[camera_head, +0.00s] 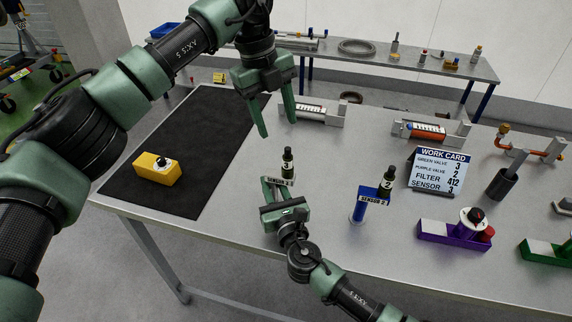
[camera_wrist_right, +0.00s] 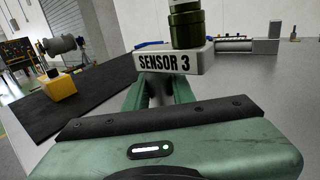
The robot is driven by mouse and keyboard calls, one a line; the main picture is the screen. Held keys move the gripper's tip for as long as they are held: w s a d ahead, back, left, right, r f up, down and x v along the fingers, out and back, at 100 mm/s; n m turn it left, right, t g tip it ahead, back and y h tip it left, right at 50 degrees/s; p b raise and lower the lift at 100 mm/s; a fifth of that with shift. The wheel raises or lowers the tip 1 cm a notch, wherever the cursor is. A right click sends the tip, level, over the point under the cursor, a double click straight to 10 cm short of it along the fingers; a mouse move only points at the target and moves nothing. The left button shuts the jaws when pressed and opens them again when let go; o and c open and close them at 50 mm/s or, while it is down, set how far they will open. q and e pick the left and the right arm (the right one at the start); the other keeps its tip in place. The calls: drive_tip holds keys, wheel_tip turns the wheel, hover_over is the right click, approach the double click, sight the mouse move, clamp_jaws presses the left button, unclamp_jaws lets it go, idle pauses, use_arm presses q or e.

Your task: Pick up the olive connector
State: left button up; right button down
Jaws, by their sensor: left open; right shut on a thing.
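The olive connector (camera_wrist_right: 186,27) stands upright above a pale plate marked SENSOR 3 (camera_wrist_right: 175,60) in the right wrist view. My right gripper (camera_head: 278,187) is shut on this piece from the near side. Its fingers (camera_wrist_right: 160,88) run in below the plate, and the gripped part is hidden. I cannot tell whether the piece is clear of the table. My left gripper (camera_head: 276,130) is open and empty, pointing down above the table beyond the connector.
A blue SENSOR 2 stand (camera_head: 358,208) with a dark connector marked 2 (camera_head: 387,177) is close on the right. A work card (camera_head: 439,170) and purple valve block (camera_head: 452,235) stand farther right. A yellow block (camera_head: 156,169) sits on the black mat (camera_head: 205,135) at left.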

sight(288, 155)
use_arm(q)
drive_tip(key=f+m, duration=0.2)
drive_tip(key=d+f+m+t+y, duration=0.1)
drive_tip(key=f+m, duration=0.1)
drive_tip(key=f+m+y, duration=0.1)
drive_tip(key=f+m, duration=0.1)
drive_tip(key=shift+s+d+f+m+t, duration=0.25)
drive_tip(key=shift+d+f+m+t, duration=0.05)
drive_tip(key=shift+f+m, duration=0.1)
drive_tip(key=shift+w+d+f, duration=0.15)
drive_tip(key=shift+f, duration=0.75)
drive_tip(key=shift+w+d+f, duration=0.15)
drive_tip(key=shift+f, duration=0.75)
drive_tip(key=shift+w+d+f, duration=0.15)
drive_tip(key=shift+f, duration=0.75)
clamp_jaws()
